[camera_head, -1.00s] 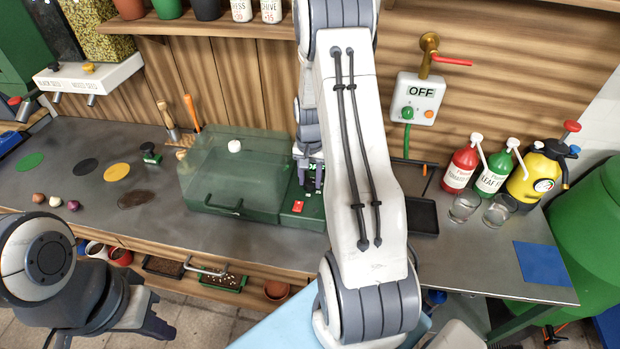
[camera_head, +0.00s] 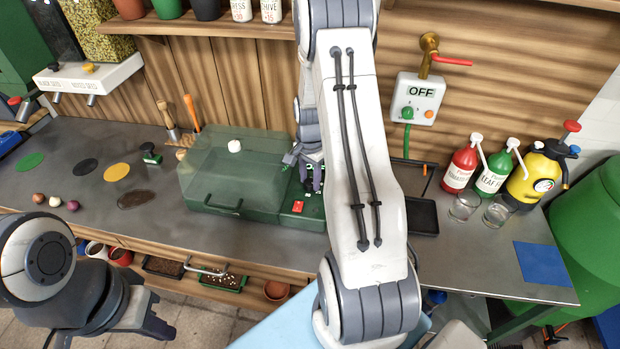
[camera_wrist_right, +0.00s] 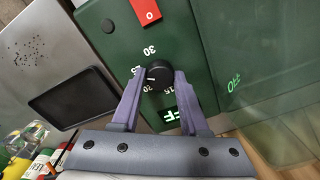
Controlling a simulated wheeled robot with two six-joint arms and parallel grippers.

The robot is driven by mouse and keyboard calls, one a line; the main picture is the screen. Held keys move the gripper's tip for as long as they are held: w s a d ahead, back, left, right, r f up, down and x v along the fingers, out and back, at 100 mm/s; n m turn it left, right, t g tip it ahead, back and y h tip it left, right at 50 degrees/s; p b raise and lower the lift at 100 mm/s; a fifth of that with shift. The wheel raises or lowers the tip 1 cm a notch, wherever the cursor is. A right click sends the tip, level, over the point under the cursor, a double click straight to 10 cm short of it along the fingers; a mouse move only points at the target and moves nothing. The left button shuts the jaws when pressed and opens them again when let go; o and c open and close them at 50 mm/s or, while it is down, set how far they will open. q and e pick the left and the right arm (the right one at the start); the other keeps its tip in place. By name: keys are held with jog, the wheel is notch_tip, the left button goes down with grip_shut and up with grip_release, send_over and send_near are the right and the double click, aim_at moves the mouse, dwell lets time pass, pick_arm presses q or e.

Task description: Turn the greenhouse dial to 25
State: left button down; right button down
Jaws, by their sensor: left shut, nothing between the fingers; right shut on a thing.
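The greenhouse (camera_head: 215,170) is a clear-lidded box on a dark green base on the bench. Its control panel (camera_wrist_right: 110,40) carries a black dial (camera_wrist_right: 159,73) ringed by numbers; 30, 20 and 15 show, and 25 is partly covered. The dial's white mark points to the left side, near 20 to 25; I cannot tell exactly. My right gripper (camera_wrist_right: 161,88) is shut on the dial, one finger on each side; it also shows in the head view (camera_head: 313,178). My left gripper (camera_head: 160,318) is shut and empty, low at the left in front of the bench.
A red switch (camera_wrist_right: 146,10) and a lit green display (camera_wrist_right: 183,113) are on the panel. A black tray (camera_head: 422,215) lies right of the greenhouse. Bottles and glasses (camera_head: 497,210) stand further right. My right arm hides part of the bench.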

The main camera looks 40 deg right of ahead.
aim_at(310, 182)
jog(key=shift+c, duration=2.1)
grip_release()
jog(key=shift+r, duration=0.1)
notch_tip(310, 182, up, 10)
jog(key=b, duration=0.1)
jog(key=shift+r+b, duration=0.2)
jog(key=shift+b, duration=0.15)
